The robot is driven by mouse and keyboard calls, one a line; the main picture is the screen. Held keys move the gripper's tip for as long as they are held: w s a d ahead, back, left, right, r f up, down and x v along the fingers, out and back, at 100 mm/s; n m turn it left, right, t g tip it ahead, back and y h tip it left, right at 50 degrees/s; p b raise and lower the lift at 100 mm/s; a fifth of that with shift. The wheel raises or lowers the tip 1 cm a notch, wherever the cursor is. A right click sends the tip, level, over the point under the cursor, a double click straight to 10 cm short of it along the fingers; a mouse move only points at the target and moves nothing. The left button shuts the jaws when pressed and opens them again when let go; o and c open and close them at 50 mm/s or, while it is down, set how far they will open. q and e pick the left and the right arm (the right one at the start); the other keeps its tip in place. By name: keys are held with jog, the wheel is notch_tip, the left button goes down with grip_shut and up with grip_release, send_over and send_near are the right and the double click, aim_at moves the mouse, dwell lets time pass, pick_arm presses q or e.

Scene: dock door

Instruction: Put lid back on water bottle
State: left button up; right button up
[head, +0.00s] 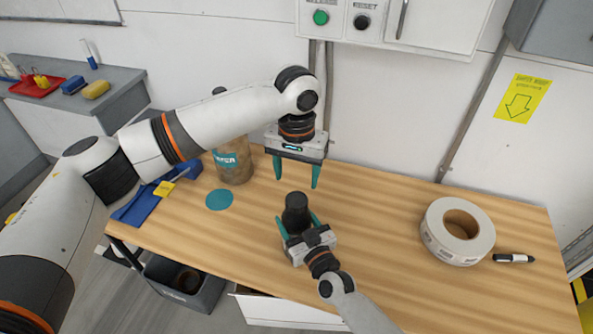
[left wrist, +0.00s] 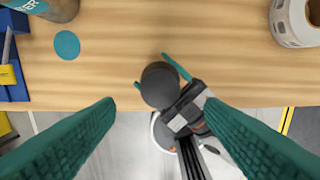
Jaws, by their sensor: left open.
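A dark, upright round object (head: 295,213), which looks like the bottle, stands near the table's front edge; the left wrist view shows its round black top (left wrist: 160,80). I cannot tell whether a lid is on it. My right gripper (head: 299,224) has its teal fingers on either side of it, low down; whether they touch it is unclear. My left gripper (head: 297,183) is open and empty, pointing down above the table just behind the dark object. No separate lid can be made out.
A brown jar (head: 234,165) with a teal label stands at the back left, partly behind my left arm. A flat teal disc (head: 219,199), a blue tray (head: 137,207), a white tape roll (head: 458,231) and a marker (head: 513,258) lie around. The table's middle right is clear.

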aim_at(296, 199)
pick_arm(q)
jog(key=shift+f, duration=0.1)
dwell(0.3)
jog(key=shift+f, duration=3.95)
jog(key=shift+c, duration=0.4)
jog(key=c, duration=0.9)
jog(key=m, duration=1.1)
jog(key=shift+m, duration=0.4)
jog(key=o, duration=1.2)
jog(key=shift+c, duration=0.2)
